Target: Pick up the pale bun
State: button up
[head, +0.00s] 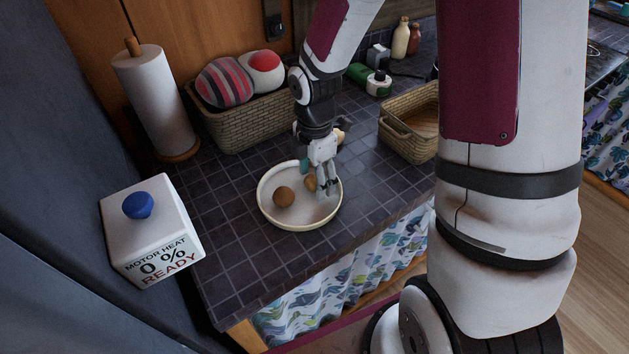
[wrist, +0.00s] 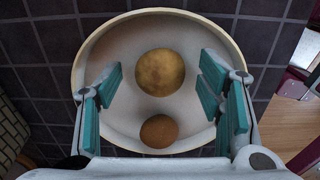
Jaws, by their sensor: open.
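The pale bun (wrist: 160,72), round and yellowish tan, lies in a shallow cream bowl (wrist: 232,38). In the wrist view it sits between my open fingers, with clear space on both sides. In the head view the pale bun (head: 310,183) shows beside my fingers, partly hidden by them. A browner bun (wrist: 159,131) lies in the same bowl, nearer the gripper's base in the wrist view; in the head view this brown bun (head: 283,197) is left of the pale one. My gripper (head: 328,190) points down over the bowl's right part, open and empty. The wrist view also shows my gripper (wrist: 163,88).
A wicker basket (head: 232,127) with two balls stands behind the bowl, beside a paper towel roll (head: 154,100). Another basket (head: 410,122) is at right. A white box (head: 152,230) with a blue knob is at left. Tiled counter (head: 235,255) is clear in front.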

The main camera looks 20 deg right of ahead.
jog(key=c, duration=1.2)
jog(key=shift+r, duration=0.45)
jog(key=r, duration=0.3)
jog(key=shift+s+d, duration=0.2)
jog(key=shift+s, duration=0.1)
jog(key=s+d+p, duration=0.1)
jog(key=s, duration=0.3)
jog(key=s+d+r, duration=0.1)
jog(key=s, duration=0.3)
jog(key=s+d+p, duration=0.1)
jog(key=s+d, duration=0.1)
jog(key=s, duration=0.2)
jog(key=shift+s+r+p, duration=0.15)
jog(key=shift+s+p, duration=0.15)
jog(key=shift+s+d+p, duration=0.1)
jog(key=shift+s+p, duration=0.1)
jog(key=shift+p, duration=0.35)
jog(key=shift+s+d+p, duration=0.3)
jog(key=shift+s+p, duration=0.4)
jog(key=shift+p, duration=0.6)
